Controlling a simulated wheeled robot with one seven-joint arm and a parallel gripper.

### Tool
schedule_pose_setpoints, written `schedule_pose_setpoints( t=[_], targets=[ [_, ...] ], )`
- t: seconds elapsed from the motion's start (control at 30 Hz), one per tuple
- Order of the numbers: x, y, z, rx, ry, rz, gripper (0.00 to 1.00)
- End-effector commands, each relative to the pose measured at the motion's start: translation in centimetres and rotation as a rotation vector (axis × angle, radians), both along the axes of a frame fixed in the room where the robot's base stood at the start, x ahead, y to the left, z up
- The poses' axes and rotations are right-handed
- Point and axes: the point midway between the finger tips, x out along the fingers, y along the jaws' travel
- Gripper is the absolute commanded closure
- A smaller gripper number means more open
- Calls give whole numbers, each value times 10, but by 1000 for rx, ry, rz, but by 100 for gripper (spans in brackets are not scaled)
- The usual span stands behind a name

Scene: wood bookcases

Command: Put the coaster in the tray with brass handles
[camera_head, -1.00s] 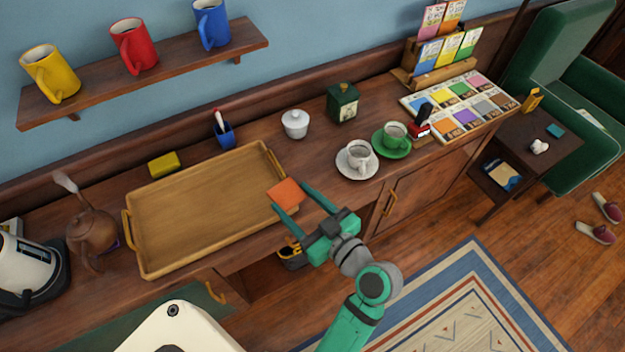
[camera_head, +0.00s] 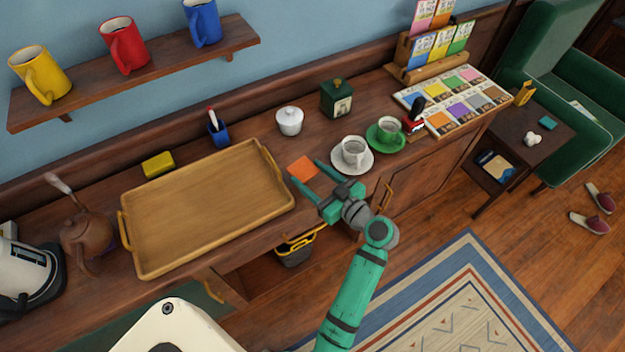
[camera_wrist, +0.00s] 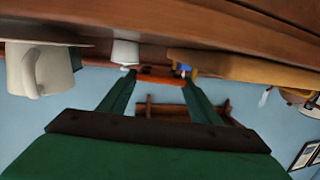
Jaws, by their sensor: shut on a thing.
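The coaster (camera_head: 303,168) is a small orange square. My gripper (camera_head: 304,174) is shut on it, with a green finger on either side. The coaster is just to the right of the tray, over the sideboard top; its exact height is hard to tell. In the wrist view the coaster (camera_wrist: 160,80) shows as an orange strip between the fingertips. The wooden tray (camera_head: 210,205) has brass handles at its two short ends and lies empty. The tray's edge also shows in the wrist view (camera_wrist: 240,68).
A white cup on a saucer (camera_head: 352,156) stands close to the right of my gripper. A white lidded pot (camera_head: 289,121) and a green tin (camera_head: 336,98) stand behind.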

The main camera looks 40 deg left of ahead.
Motion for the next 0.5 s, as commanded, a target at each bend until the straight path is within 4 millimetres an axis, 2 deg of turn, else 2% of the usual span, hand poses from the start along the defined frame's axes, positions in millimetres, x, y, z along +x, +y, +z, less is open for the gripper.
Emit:
schedule_pose_setpoints(
  t=[0.13,0.3,0.5],
  targets=[
    [11,3,-14,-1,2,1,67],
    [10,3,-35,1,3,0,67],
    [10,3,-39,1,-1,0,67]
  ],
)
